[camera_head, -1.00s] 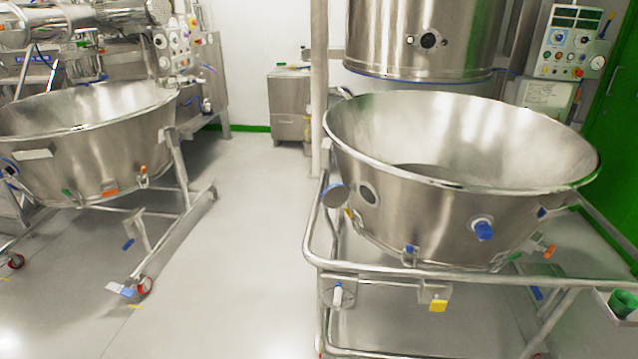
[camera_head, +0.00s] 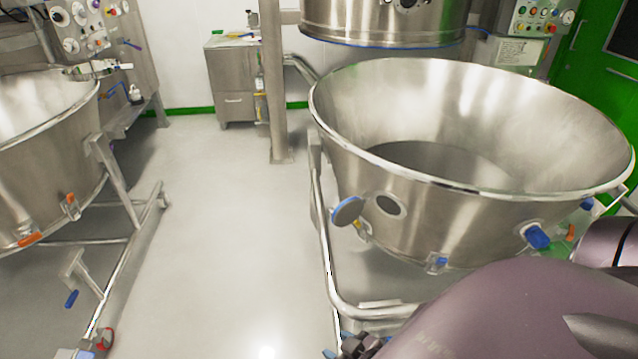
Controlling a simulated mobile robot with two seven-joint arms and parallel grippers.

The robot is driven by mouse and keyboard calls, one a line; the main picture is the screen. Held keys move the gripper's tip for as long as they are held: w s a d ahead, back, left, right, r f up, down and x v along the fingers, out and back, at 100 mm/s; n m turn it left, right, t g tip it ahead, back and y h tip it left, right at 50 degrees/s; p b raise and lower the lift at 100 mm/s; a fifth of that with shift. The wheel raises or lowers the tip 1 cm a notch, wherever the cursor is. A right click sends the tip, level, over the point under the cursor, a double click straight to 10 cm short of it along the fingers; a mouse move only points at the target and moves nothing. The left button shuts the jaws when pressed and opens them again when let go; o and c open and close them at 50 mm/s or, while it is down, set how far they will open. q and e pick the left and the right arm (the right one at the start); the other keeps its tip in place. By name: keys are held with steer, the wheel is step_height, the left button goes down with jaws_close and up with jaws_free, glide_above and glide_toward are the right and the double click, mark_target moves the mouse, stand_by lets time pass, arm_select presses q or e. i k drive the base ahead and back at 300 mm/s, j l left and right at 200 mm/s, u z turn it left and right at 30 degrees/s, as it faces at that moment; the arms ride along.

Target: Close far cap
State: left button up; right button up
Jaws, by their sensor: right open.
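The large steel bowl (camera_head: 470,215) stands on a tubular frame at the right. A round port (camera_head: 390,205) shows in its left front wall. Beside it a round cap (camera_head: 347,211) with a blue-grey face stands swung out to the left, apart from the port opening. A second port with a blue cap (camera_head: 537,236) sits on the right front wall and looks shut. My right gripper (camera_head: 358,346) is at the bottom edge, below the open cap and apart from it. It is open and partly cut off. My left gripper is not in view.
A frame rail (camera_head: 325,250) runs between my right gripper and the bowl. A second steel bowl (camera_head: 45,170) on a wheeled frame stands at the left. A post (camera_head: 274,90) and a cabinet (camera_head: 232,85) stand behind. The floor between the bowls is clear.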

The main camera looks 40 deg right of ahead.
mark_target(349, 209)
steer(key=i, duration=1.3)
steer(key=i+j+z, duration=0.1)
steer(key=i, duration=1.2)
steer(key=i+z, duration=0.15)
steer(key=z, duration=3.5)
